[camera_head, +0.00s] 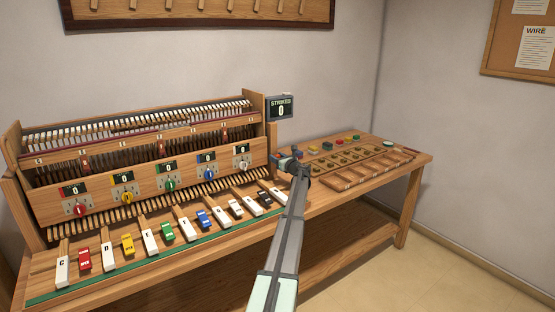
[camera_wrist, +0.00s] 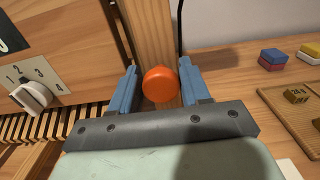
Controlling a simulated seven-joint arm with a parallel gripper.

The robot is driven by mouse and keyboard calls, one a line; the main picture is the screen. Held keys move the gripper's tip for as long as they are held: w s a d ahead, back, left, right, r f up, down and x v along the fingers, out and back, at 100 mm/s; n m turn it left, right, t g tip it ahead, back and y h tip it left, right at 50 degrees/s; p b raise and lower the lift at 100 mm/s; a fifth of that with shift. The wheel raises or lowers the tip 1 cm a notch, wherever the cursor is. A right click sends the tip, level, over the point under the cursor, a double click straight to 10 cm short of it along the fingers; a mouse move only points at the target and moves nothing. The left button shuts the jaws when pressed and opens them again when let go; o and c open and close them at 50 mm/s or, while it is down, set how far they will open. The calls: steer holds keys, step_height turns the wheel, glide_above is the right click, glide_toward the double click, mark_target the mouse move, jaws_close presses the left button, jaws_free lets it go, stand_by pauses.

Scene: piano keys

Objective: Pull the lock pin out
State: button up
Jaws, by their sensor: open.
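The lock pin shows as a round orange knob (camera_wrist: 160,84) in the wrist view, in front of a wooden upright post (camera_wrist: 150,30). My gripper (camera_wrist: 157,68) is open, with one blue finger on each side of the knob. Small gaps seem to remain between knob and fingers; I cannot tell whether either touches it. The pin's shaft is hidden behind the knob.
A white selector dial (camera_wrist: 34,96) is left of my gripper. Coloured blocks (camera_wrist: 272,59) and a wooden tray (camera_wrist: 275,97) lie to the right. Piano keys (camera_head: 150,240) line the bench front. A "STRIKES 0" display (camera_head: 281,107) stands above my gripper.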

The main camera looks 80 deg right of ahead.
jaws_close()
stand_by(0.5)
steer(key=v, duration=0.3)
jaws_free()
steer(key=shift+s, duration=0.1)
steer(key=v, duration=1.3)
steer(key=shift+s+a, duration=0.25)
steer(key=shift+a, duration=0.1)
